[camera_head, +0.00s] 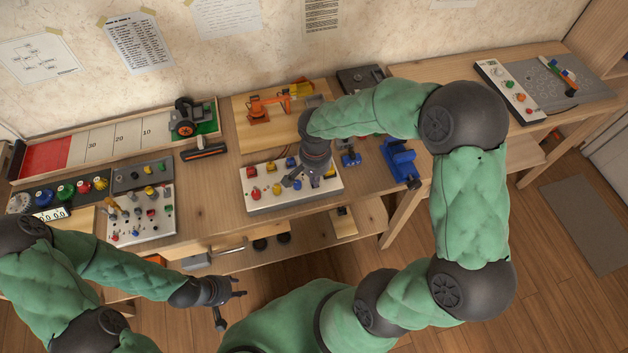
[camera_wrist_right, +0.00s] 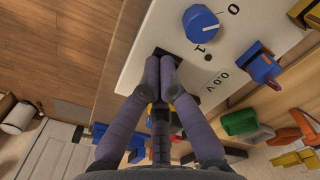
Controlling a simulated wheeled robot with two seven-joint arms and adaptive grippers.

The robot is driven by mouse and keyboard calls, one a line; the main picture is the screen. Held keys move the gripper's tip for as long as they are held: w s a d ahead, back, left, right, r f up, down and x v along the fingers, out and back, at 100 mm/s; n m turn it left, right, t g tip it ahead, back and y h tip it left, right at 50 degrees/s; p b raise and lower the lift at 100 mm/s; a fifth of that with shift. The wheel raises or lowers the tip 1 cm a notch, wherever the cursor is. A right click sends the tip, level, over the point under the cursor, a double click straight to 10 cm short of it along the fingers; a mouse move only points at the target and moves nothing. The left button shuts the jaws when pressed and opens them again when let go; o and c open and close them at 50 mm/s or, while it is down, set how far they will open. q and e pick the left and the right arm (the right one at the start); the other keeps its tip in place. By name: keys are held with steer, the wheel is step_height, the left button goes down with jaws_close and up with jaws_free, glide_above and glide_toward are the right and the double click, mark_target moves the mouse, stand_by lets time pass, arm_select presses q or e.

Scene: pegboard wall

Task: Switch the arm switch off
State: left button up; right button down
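A white control panel (camera_head: 262,204) with several red, yellow and blue controls lies on the bench in front of a small orange model arm (camera_head: 266,106). The right wrist view shows part of the white panel (camera_wrist_right: 235,50), with a blue knob (camera_wrist_right: 203,25) beside the marks 0 and 1. My right gripper (camera_head: 290,183) is low over the panel's right part. In the wrist view its fingertips (camera_wrist_right: 160,60) are together over a dark part of the panel, which they mostly hide. I cannot identify the arm switch with certainty. My left gripper (camera_head: 230,308) is open and empty in front of the bench.
A panel with small knobs (camera_head: 140,215) lies on the bench to the left. A blue vise (camera_head: 400,160) stands to the right, under my right arm. A black-and-orange tool (camera_head: 203,151) lies behind the panel on the left. Bare bench shows left of the panel.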

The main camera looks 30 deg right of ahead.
steer(key=shift+r+p, duration=2.4)
steer(key=shift+r, duration=1.05)
arm_select(q)
step_height(320, 180, up, 5)
steer(key=shift+f, duration=0.1)
steer(key=shift+s, duration=0.15)
arm_select(e)
steer(key=shift+s+f, duration=0.1)
